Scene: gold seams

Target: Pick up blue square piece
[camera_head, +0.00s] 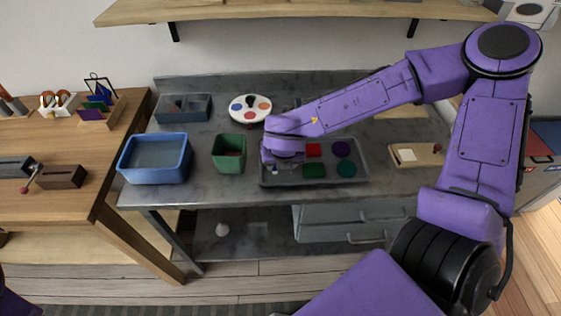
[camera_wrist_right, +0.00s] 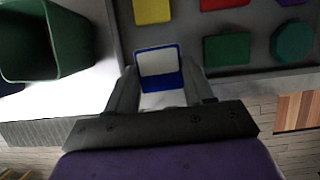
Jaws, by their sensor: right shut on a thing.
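The blue square piece (camera_wrist_right: 159,85) shows in the right wrist view, with a pale face framed in blue. My right gripper (camera_wrist_right: 160,88) is shut on it, one finger on each side. In the head view my right gripper (camera_head: 275,172) is over the left end of the grey tray (camera_head: 325,184), and the arm and gripper hide most of the piece there. I cannot tell whether the piece is clear of the tray floor. My left gripper is out of view.
The tray also holds a red piece (camera_head: 313,150), a purple piece (camera_head: 341,149), a green piece (camera_head: 314,170) and a teal piece (camera_head: 346,169). A yellow piece (camera_wrist_right: 152,11) shows in the wrist view. A green bin (camera_head: 229,165) and blue bin (camera_head: 124,166) stand left of the tray.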

